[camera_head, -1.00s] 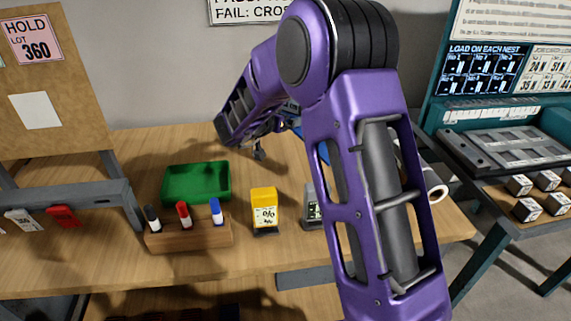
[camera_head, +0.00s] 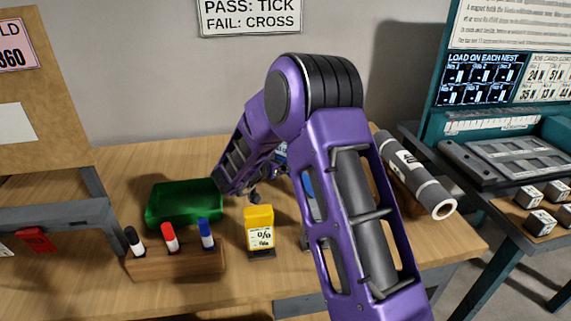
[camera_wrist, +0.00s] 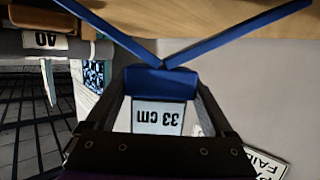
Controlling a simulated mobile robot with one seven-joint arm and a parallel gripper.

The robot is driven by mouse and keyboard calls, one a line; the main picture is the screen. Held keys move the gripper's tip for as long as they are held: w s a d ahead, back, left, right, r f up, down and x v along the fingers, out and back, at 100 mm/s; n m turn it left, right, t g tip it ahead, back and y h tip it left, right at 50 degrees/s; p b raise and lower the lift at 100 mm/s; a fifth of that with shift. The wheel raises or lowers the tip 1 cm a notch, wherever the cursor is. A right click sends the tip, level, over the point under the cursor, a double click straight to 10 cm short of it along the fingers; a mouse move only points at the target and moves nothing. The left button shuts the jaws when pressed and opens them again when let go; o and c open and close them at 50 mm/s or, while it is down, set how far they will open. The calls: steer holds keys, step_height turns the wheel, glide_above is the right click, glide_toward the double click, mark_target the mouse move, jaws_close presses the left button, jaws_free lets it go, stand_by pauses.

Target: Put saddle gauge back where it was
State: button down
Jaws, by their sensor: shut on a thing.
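The saddle gauge (camera_wrist: 160,82) is blue, with two long thin arms spreading in a V and a white "33 cm" label on its body. My gripper (camera_wrist: 162,98) is shut on its body in the wrist view, the label showing between the fingers. The gauge is held up with its arms pointing away from the wrist. In the head view my purple arm hides most of the gauge and my gripper; a small blue part (camera_head: 308,183) shows through the arm's frame. I cannot tell which spot on the bench the gauge came from.
A grey roll (camera_head: 412,168) lies in a wooden cradle right of my arm. Left on the bench are a green tray (camera_head: 183,207), a wooden block (camera_head: 175,262) with three markers and a yellow gauge (camera_head: 259,229). A teal station (camera_head: 510,150) stands at right.

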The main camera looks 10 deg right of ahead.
steer(key=shift+f, duration=0.45)
steer(key=shift+f, duration=0.15)
jaws_free()
steer(key=shift+s+a+r, duration=0.1)
steer(key=shift+a+r, duration=0.05)
steer(key=shift+r, duration=0.05)
steer(key=p+v, duration=0.1)
steer(key=v, duration=1)
steer(key=shift+s+a, duration=0.15)
steer(key=shift+s, duration=0.05)
